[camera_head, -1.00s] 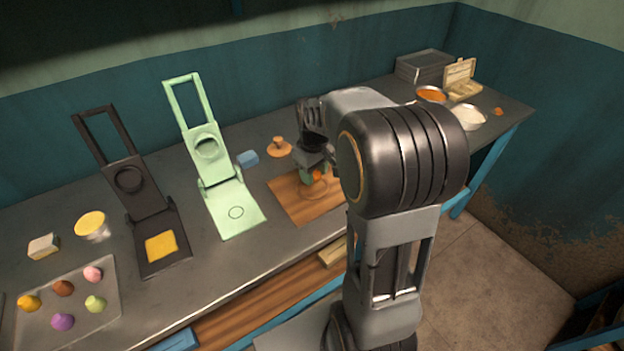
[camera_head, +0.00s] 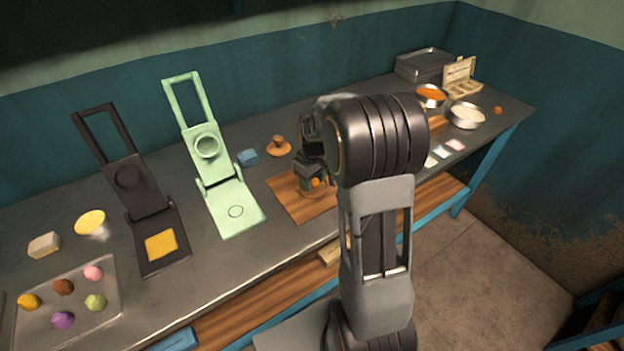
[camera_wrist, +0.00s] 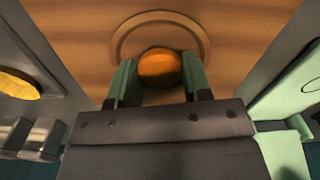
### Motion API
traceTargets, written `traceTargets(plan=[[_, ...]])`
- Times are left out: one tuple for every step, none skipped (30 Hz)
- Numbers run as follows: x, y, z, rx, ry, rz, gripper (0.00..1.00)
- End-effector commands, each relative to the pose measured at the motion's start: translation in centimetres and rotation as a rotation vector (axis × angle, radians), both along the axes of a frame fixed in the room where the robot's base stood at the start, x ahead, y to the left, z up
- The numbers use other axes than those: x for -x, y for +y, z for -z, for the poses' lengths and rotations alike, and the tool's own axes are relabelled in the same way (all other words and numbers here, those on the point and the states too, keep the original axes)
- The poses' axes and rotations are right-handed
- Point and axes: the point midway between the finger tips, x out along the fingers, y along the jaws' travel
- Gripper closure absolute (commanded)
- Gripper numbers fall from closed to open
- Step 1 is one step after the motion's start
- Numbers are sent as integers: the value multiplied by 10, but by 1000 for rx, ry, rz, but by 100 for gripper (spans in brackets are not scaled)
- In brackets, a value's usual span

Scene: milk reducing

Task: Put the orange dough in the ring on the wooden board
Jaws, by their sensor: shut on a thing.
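The wooden board (camera_head: 283,189) lies on the counter, right of the green press. My gripper (camera_head: 313,180) is over the board, partly covered by my arm in the head view. It is shut on the orange dough (camera_head: 315,183). In the wrist view the round orange dough (camera_wrist: 160,68) sits between the two green fingers (camera_wrist: 159,75). The ring (camera_wrist: 204,38) shows on the board as a thin circle beyond the fingers. The dough overlaps the near part of the ring in that view. I cannot tell whether the dough touches the board.
The green press (camera_head: 232,208) and a black press (camera_head: 158,249) stand open on the left. A wooden knobbed piece (camera_head: 279,147) and a blue block (camera_head: 247,157) stand behind the board. A tray (camera_head: 110,285) holds several coloured doughs. Bowls (camera_head: 468,116) stand at the far right.

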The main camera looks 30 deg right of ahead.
Motion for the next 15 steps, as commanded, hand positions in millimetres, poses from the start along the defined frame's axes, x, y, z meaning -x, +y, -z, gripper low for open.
traceTargets(plan=[[0,0,1,0,0,0,81],[0,0,2,0,0,0,81],[0,0,3,0,0,0,81],[0,0,4,0,0,0,81],[0,0,4,0,0,0,54],[0,0,3,0,0,0,51],[0,0,3,0,0,0,48],[0,0,3,0,0,0,45],[0,0,3,0,0,0,41],[0,0,3,0,0,0,38],[0,0,3,0,0,0,35],[0,0,3,0,0,0,31],[0,0,3,0,0,0,30],[0,0,3,0,0,0,30],[0,0,3,0,0,0,30]])
